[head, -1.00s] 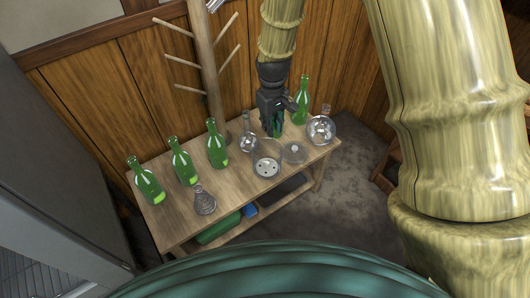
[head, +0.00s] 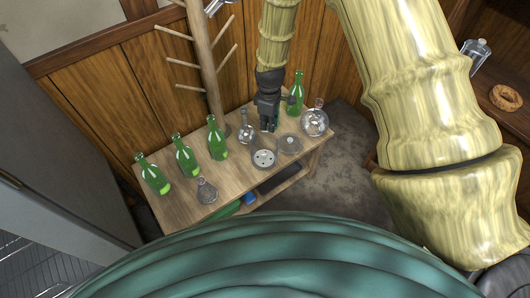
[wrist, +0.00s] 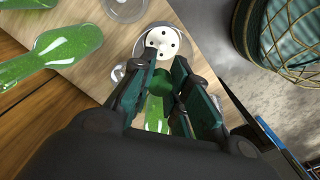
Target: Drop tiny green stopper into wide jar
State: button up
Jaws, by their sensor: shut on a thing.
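My gripper (head: 268,124) points down over the far side of the wooden table. It is shut on a small green piece, which I take to be the green stopper (wrist: 160,82), between its dark fingers in the wrist view. The fingers hide part of it. A wide clear glass jar (head: 264,168) with a white perforated disc inside stands on the table just in front of the gripper. The jar also shows beyond the fingertips in the wrist view (wrist: 140,50). The stopper is outside the jar.
A glass lid (head: 290,145) lies right of the jar, near a round flask (head: 315,122) and a green bottle (head: 296,97). A narrow-necked flask (head: 246,134) stands left of the gripper. More green bottles (head: 217,140) and a flask (head: 206,190) stand left. A wooden rack (head: 205,70) rises behind.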

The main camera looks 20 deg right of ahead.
notch_tip(320, 180, down, 5)
jog(key=b, duration=0.3)
jog(key=shift+r, duration=0.15)
jog(key=o, duration=0.8)
notch_tip(320, 180, up, 12)
jog(key=shift+r, duration=0.1)
dwell(0.7)
